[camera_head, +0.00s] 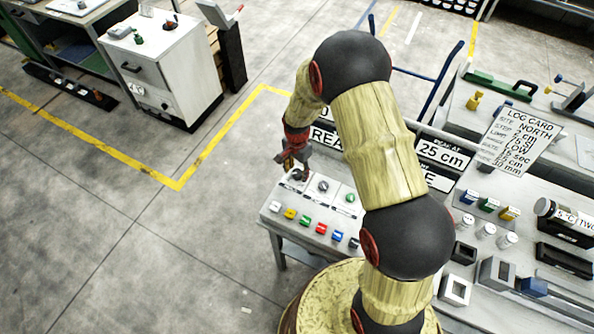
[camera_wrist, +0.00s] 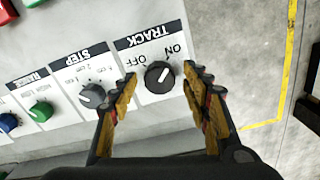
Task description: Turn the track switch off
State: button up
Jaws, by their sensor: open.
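The track switch (camera_wrist: 159,75) is a round black knob with a white pointer line on a white plate marked TRACK, ON and OFF. Its line slants up and right in the wrist view, seemingly toward ON. My gripper (camera_wrist: 160,80) is open, with one finger on each side of the knob and visible gaps between. In the head view my gripper (camera_head: 294,160) is over the back left corner of the control panel (camera_head: 273,208) and partly covers the track switch there.
The grey STEP knob (camera_wrist: 92,95), green RANGE knob (camera_wrist: 41,111) and a blue knob (camera_wrist: 8,122) lie to the left of the switch. Several coloured buttons line the panel's front. A sign reading 25 cm (camera_head: 443,154) stands behind. Open floor lies left of the panel.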

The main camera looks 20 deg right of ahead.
jog(key=c, duration=0.3)
jog(key=c, duration=0.8)
jog(key=shift+c, duration=0.2)
jog(key=shift+n, duration=0.4)
jog(key=n, duration=0.8)
jog(key=shift+b, duration=0.3)
jog(key=n, duration=0.5)
jog(key=shift+n, duration=2)
